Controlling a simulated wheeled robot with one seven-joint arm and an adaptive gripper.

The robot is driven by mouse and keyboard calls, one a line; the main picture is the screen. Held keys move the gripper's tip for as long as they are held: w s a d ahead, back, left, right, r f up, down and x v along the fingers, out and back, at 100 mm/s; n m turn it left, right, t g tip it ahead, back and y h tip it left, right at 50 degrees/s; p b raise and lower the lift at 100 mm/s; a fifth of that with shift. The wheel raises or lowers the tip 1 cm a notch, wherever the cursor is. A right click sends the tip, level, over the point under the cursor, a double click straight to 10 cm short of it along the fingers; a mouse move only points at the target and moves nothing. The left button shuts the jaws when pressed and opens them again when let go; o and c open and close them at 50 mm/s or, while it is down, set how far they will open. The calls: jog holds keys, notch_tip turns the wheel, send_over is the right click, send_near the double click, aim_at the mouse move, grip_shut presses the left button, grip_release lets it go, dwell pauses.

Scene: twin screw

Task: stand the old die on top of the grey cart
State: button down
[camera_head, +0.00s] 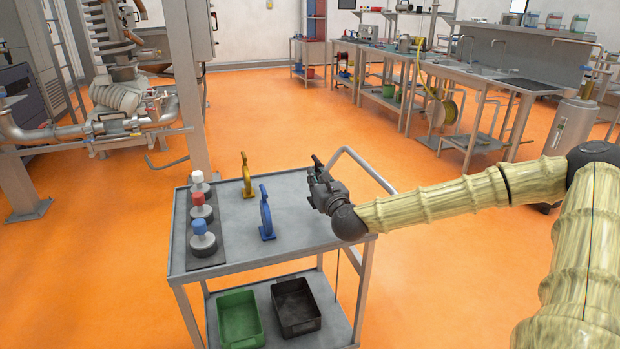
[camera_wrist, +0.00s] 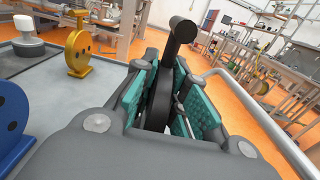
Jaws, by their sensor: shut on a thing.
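My gripper (camera_head: 322,188) is over the right part of the grey cart's (camera_head: 305,229) top. In the wrist view its teal-padded fingers (camera_wrist: 170,105) are shut on a black part, which I take to be the old die (camera_wrist: 160,99). A dark rounded knob tops a short stem that sticks up and out from between the fingers. The lower part of the held thing is hidden by the fingers. A blue die (camera_head: 266,215) and a yellow die (camera_head: 247,176) stand upright on the cart top, left of my gripper.
A dark strip (camera_head: 209,253) at the cart's left holds three grey pieces with white, red and blue caps. Green (camera_head: 240,318) and black (camera_head: 296,307) bins sit on the lower shelf. The cart's handle rail (camera_head: 365,167) is behind my gripper. The front middle top is clear.

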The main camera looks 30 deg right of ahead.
jog(key=shift+w+d+f+p, duration=0.15)
jog(key=shift+w+d+f, duration=0.5)
jog(key=shift+w, duration=0.55)
jog(key=shift+w+d+f+p, duration=0.15)
jog(key=shift+w+d+f, duration=0.5)
jog(key=shift+w, duration=0.5)
jog(key=shift+w+d+f+p, duration=0.15)
jog(key=shift+w+d+f, duration=0.5)
jog(key=shift+w, duration=0.55)
jog(key=shift+f, duration=0.2)
jog(key=c, duration=1.4)
grip_release()
jog(key=shift+c, duration=0.2)
jog(key=shift+r, duration=0.1)
jog(key=v, duration=1.2)
jog(key=shift+b, duration=0.3)
